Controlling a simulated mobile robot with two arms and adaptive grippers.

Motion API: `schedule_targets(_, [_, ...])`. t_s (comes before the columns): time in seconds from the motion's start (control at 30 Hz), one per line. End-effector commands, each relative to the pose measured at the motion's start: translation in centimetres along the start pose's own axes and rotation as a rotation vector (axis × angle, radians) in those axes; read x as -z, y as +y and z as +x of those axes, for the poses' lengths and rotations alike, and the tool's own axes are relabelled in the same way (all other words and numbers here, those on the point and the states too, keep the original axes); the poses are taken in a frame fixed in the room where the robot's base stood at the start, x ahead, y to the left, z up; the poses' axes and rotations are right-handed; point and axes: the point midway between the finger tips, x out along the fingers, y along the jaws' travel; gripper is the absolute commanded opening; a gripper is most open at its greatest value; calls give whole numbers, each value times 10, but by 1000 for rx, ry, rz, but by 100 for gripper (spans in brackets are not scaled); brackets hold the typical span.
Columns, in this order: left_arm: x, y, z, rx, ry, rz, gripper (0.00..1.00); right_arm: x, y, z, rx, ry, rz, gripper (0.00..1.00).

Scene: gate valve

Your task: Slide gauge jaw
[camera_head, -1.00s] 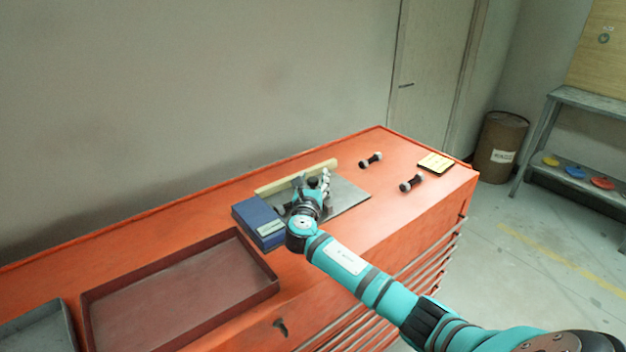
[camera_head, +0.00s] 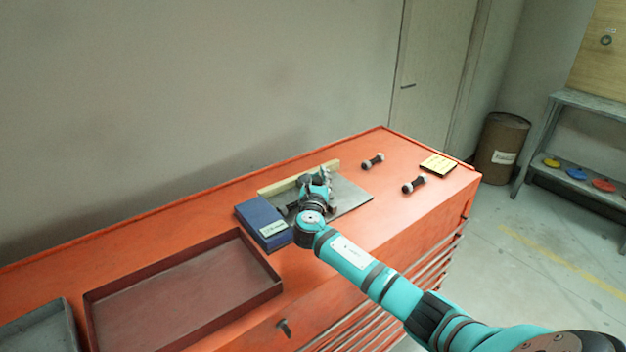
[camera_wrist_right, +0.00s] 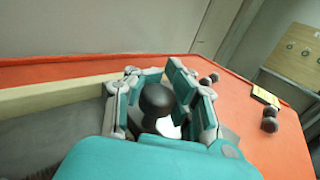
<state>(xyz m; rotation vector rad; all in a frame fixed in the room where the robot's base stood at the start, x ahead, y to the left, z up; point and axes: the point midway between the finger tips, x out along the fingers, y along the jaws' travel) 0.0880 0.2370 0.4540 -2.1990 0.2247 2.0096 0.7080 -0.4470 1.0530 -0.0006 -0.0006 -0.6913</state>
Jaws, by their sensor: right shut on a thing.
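My right gripper (camera_head: 318,180) is over the grey metal plate (camera_head: 352,194) on the orange cabinet top. In the right wrist view its fingers (camera_wrist_right: 158,85) stand on both sides of a dark round knob (camera_wrist_right: 156,101) and are shut on it. The knob seems to belong to the gauge jaw, which is mostly hidden by my gripper and wrist. A pale bar (camera_head: 278,186) runs along the plate's back edge. My left gripper does not show in either view.
A blue box (camera_head: 262,222) sits left of the plate. A dark red tray (camera_head: 180,338) and a grey tray (camera_head: 66,318) lie farther left. Two dumbbell-shaped gauges (camera_head: 372,161) (camera_head: 414,184) and a yellow-labelled pad (camera_head: 438,164) lie to the right. The wall is behind.

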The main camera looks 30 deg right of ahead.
Motion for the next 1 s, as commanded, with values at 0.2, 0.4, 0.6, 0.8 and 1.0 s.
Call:
schedule_targets(0.2, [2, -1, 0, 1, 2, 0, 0, 5, -14, 5, 26, 6, -10, 0])
schedule_targets(0.4, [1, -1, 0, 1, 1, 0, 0, 6, -33, 21, 32, 7, -14, 0])
schedule_targets(0.6, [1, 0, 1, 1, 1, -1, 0, 6, -50, 37, 32, 8, -13, 0])
schedule_targets(0.8, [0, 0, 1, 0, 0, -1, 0, 6, -51, 38, 30, 9, -12, 0])
schedule_targets(1.0, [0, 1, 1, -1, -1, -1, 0, 7, -50, 38, 28, 10, -12, 16])
